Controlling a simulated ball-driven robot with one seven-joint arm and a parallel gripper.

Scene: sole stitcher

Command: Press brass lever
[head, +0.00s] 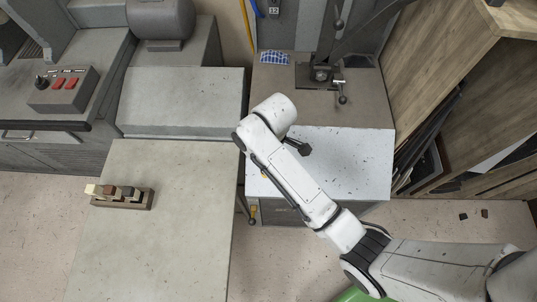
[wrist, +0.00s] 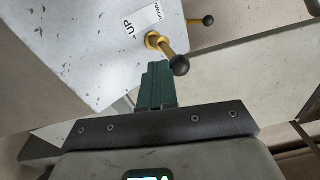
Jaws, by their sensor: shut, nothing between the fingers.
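The brass lever (wrist: 160,43) sticks out from the face of a pale grey box in the wrist view. It has a brass collar and stem and ends in a dark round knob (wrist: 180,65). A white label reading UP and DOWN (wrist: 142,19) is beside it. My gripper (wrist: 154,66) has green fingers, shut and empty. Its tips appear just below and left of the knob in the picture; I cannot tell whether they touch. In the head view a small brass-coloured piece (head: 252,209) shows at the machine's left side, and my arm hides my fingers.
A second lever with a dark knob (wrist: 208,20) is at the wrist view's top right. In the head view, a grey table (head: 170,230) bearing a small block rack (head: 121,196) is left of the pale machine top (head: 360,160). A wooden shelf (head: 470,130) closes off the right.

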